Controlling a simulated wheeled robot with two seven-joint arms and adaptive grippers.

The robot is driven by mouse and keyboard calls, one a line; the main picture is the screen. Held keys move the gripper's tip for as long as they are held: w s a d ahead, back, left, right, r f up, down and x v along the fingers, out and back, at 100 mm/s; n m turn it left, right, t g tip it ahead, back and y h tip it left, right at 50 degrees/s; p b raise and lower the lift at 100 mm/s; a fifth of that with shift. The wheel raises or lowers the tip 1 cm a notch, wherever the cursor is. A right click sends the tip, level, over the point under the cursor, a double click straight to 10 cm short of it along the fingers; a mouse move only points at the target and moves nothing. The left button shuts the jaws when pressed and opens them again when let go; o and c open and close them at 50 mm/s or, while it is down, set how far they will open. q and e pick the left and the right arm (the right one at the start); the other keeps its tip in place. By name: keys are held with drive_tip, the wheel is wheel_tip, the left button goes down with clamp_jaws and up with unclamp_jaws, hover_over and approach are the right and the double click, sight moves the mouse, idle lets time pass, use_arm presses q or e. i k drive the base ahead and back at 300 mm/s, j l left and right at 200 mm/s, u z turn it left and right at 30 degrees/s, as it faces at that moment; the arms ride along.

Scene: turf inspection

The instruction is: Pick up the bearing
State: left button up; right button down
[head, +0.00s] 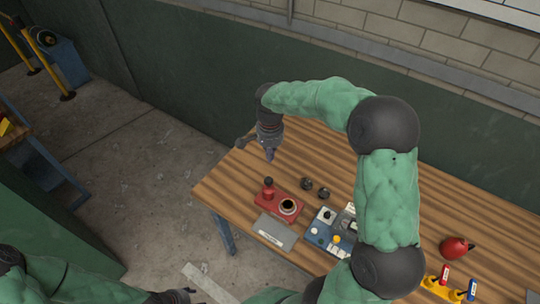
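My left gripper (187,293) is low at the bottom edge, mostly cut off or blurred.
The wooden table (227,188) also carries a grey plate (274,231), a blue panel with knobs (327,230), a red rounded object (455,248) and a yellow holder with handles (441,289). My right arm hides part of the table. The table's back left is clear.

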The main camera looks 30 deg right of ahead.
sight(288, 205)
drive_tip(key=z, duration=1.4)
